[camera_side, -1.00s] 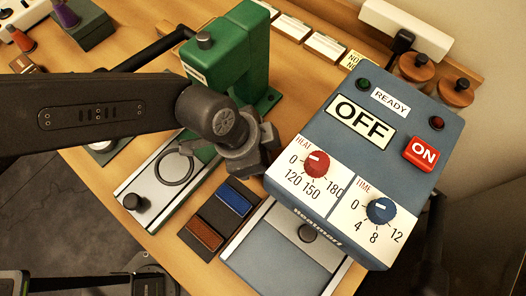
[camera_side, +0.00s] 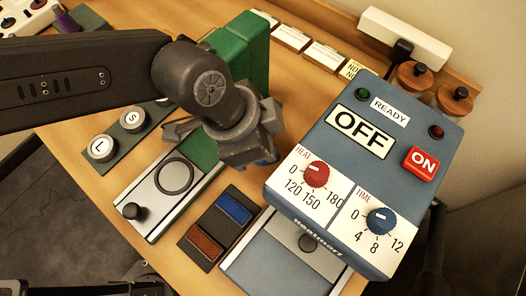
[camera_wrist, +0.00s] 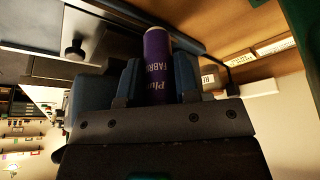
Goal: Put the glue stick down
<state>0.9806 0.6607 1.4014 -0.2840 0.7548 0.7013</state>
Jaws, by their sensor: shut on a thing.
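The glue stick (camera_wrist: 157,62) is a purple cylinder with pale lettering, "FABRI" among it, in the wrist view. My gripper (camera_wrist: 158,80) is shut on it, one blue-grey finger on each side. In the side view my gripper (camera_side: 262,155) is above the table between the green machine and the blue-grey heater box, pointing down to the right. The glue stick is hidden there behind my wrist. I cannot tell whether its end touches anything.
The heater box (camera_side: 352,165), marked OFF, stands close on the right. The green machine (camera_side: 245,45) is behind my wrist.

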